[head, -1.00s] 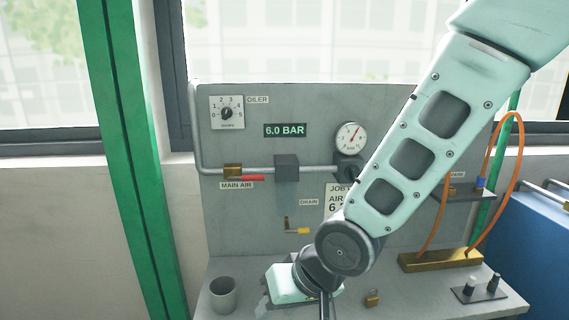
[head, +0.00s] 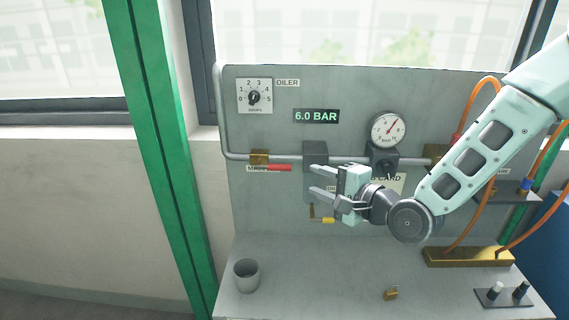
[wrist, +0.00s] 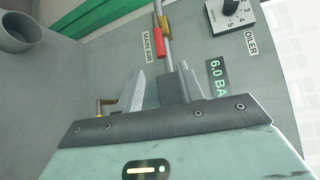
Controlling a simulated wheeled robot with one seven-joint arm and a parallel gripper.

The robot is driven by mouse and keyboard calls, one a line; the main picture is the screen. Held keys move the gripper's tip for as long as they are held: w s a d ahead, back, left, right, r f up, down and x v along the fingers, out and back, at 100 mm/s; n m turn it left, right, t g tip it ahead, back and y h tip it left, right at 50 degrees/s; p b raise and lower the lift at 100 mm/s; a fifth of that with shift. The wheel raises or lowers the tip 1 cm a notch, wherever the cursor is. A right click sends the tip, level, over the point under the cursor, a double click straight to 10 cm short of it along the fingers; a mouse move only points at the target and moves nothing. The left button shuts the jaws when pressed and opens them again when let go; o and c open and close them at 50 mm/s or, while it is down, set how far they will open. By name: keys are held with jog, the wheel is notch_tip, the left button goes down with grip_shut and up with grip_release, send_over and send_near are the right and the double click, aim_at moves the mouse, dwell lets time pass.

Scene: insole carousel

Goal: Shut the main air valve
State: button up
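The main air valve is a brass body (head: 259,157) on the grey pipe at the panel's left. Its red lever (head: 279,168) lies horizontal, along the pipe, pointing right. The label below is partly covered by the lever in the head view. In the wrist view the red lever (wrist: 160,41) and brass body (wrist: 164,22) show beyond the fingers. My gripper (head: 316,181) is open and empty, its fingers pointing left. It is to the right of the lever and slightly lower in the head view, apart from it. The fingers also show in the wrist view (wrist: 165,90).
A dark block (head: 315,153) sits on the pipe near my fingers. The drain valve with yellow lever (head: 328,220) is below. A gauge (head: 388,130), a 6.0 BAR display (head: 316,116) and an oiler dial (head: 254,97) are above. A cup (head: 246,275) and padlock (head: 391,293) stand on the bench.

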aim_at(285, 169)
jog(key=p+x, duration=0.3)
jog(key=x, duration=0.9)
jog(key=shift+w+a, duration=0.15)
jog(key=shift+w, duration=0.05)
grip_shut()
